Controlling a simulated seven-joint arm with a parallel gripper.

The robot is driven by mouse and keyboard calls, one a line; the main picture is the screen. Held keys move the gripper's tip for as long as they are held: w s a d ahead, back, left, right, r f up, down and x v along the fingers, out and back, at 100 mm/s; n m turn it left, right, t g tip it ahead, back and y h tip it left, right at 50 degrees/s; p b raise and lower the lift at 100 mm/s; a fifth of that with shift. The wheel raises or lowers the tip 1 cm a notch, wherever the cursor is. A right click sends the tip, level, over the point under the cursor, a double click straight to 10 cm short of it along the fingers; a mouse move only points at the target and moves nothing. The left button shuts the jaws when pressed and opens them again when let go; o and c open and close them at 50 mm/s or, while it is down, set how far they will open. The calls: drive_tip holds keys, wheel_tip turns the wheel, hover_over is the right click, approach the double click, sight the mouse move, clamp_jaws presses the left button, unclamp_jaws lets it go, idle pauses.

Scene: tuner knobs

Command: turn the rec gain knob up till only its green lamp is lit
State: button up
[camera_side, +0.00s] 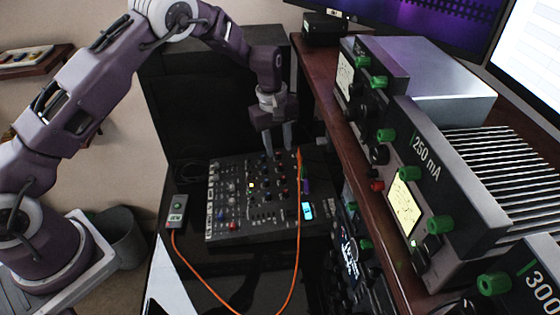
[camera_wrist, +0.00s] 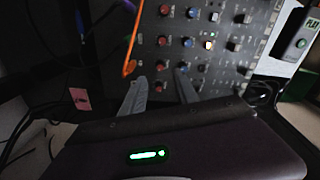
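The black mixer (camera_side: 228,225) lies on the desk with rows of red, blue, grey and white knobs; I cannot read which is rec gain. A small amber-white light (camera_side: 251,185) glows on its panel and also shows in the wrist view (camera_wrist: 208,45).
An orange cable (camera_side: 298,215) runs over the mixer's right side, close to my gripper. A small grey box (camera_side: 176,212) with a green light stands left of the mixer. A rack of units with green knobs (camera_side: 438,224) stands at the right.

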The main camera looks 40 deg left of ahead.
sight(281, 165)
drive_tip(key=f, duration=0.6)
drive_tip(key=shift+w+d+f, duration=0.1)
drive_tip(key=shift+w+f, duration=0.15)
drive_tip(key=shift+c, duration=0.5)
clamp_jaws()
